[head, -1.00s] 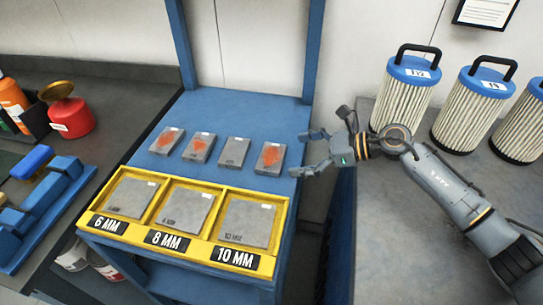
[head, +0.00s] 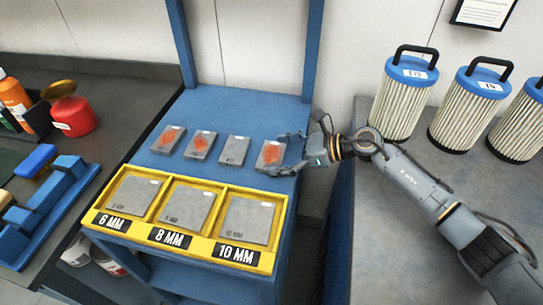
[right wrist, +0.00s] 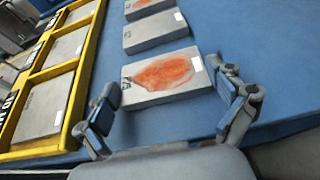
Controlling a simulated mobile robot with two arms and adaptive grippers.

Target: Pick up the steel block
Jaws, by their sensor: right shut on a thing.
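Steel blocks lie in a row on the blue bench top in the head view. The rightmost steel block (head: 268,153) has an orange-red patch on top; it fills the middle of the right wrist view (right wrist: 166,74). My right gripper (head: 283,154) reaches it from the right, with one finger at each side of its near end, and is shut on it. The block appears to rest on the bench. In the right wrist view the fingers of my right gripper (right wrist: 163,94) flank the block. My left gripper is out of view.
A plain block (head: 233,150) and two orange-marked blocks (head: 200,145) (head: 167,140) lie to the left. A yellow tray (head: 180,249) marked 6, 8 and 10 MM holds plates in front. Filter canisters (head: 405,100) stand at right. Blue uprights (head: 314,55) frame the bench's back.

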